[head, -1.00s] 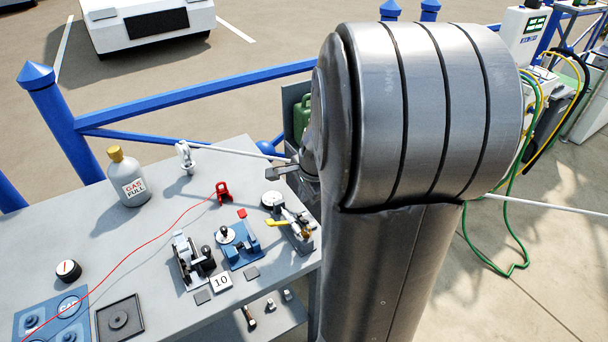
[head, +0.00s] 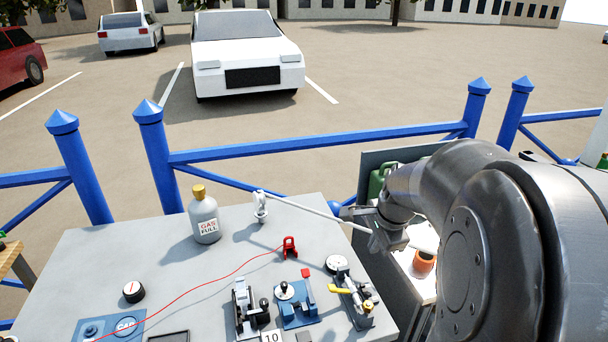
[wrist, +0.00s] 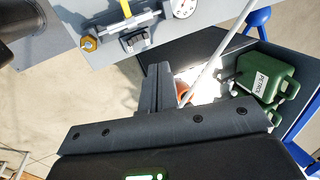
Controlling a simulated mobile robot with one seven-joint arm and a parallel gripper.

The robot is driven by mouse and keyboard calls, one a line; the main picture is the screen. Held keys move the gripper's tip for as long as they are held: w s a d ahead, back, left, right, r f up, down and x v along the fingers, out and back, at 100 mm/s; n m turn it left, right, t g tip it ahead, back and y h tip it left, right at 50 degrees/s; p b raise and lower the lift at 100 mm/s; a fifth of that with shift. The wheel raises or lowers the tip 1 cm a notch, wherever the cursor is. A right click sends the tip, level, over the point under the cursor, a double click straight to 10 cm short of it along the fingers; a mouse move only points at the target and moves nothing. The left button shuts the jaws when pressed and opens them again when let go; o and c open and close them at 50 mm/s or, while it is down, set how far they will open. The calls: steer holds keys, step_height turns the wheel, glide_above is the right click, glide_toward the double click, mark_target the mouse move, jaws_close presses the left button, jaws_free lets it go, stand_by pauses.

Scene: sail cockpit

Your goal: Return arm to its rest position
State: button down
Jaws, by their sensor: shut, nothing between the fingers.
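My gripper shows in the wrist view (wrist: 160,77), its two dark fingers pressed together with nothing between them. In the head view my arm fills the right side, bent at a large grey joint. My gripper's end hangs past the right edge of the grey table (head: 100,262), partly hidden by my own wrist. A thin white rod (head: 310,206) runs from a white clamp (head: 260,208) on the table towards my gripper. In the wrist view the rod (wrist: 215,65) passes right of the fingers; I cannot tell if they touch.
The table holds a gas bottle (head: 205,218), a red clip (head: 290,247) with a red cord, a black knob (head: 134,291) and several small fixtures. A green petrol can (wrist: 262,80) and an orange object (head: 424,262) are near my gripper. Blue railings (head: 310,143) stand behind.

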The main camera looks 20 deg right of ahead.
steer(key=s+a+r+n+t, duration=0.1)
steer(key=s+a+r+n, duration=0.2)
steer(key=s+a+n, duration=0.4)
steer(key=s+a+r+n+t, duration=0.1)
steer(key=s+a+r+n, duration=0.3)
steer(key=s+a+n, duration=0.4)
steer(key=a+n, duration=0.1)
steer(key=n, duration=0.2)
steer(key=shift+s+r, duration=0.25)
steer(key=c, duration=2.1)
jaws_free()
steer(key=shift+c, duration=0.2)
